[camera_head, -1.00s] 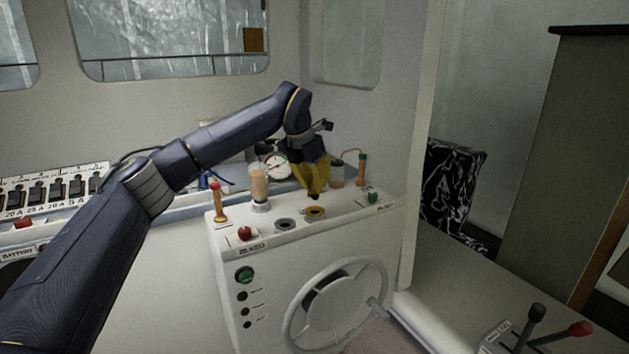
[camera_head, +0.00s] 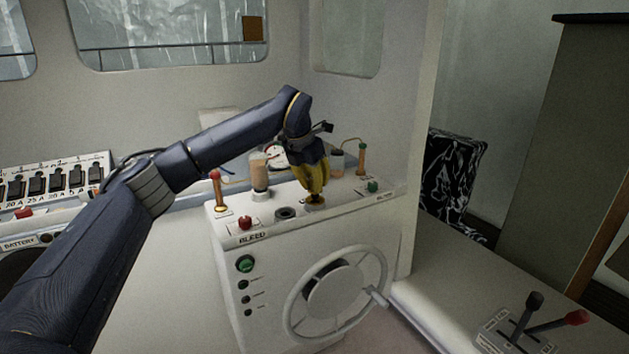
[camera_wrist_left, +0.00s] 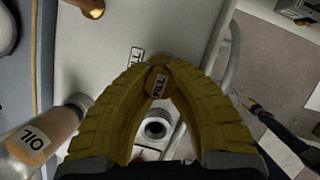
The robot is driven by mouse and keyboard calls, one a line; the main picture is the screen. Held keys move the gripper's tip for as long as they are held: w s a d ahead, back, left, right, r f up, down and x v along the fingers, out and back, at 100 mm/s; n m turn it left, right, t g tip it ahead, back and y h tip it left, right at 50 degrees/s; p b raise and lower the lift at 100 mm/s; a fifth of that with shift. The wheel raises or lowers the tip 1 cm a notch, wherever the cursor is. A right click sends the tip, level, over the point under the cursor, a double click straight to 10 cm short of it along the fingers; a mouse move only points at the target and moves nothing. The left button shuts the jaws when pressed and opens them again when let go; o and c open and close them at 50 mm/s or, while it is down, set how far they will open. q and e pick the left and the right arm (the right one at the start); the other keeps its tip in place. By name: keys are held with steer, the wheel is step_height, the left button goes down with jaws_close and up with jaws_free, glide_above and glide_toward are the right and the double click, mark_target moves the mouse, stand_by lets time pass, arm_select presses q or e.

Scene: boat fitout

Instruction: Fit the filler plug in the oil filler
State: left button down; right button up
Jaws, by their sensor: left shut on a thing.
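My left gripper (camera_head: 315,196) is shut on the filler plug, with its yellow fingers pointing down at the top of the white console.
A grey open port (camera_head: 285,213) is left of the filler. An oil bottle (camera_head: 259,178), red-topped lever (camera_head: 217,192), red knob (camera_head: 245,222) and green knob (camera_head: 373,187) stand around it. A handwheel (camera_head: 336,292) is on the console front.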

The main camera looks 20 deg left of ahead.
arm_select(q)
steer(key=shift+f, duration=0.85)
steer(key=shift+f, duration=0.4)
steer(key=c, duration=1.3)
jaws_free()
steer(key=shift+c, duration=0.2)
steer(key=shift+r, duration=0.1)
steer(key=v, duration=1.2)
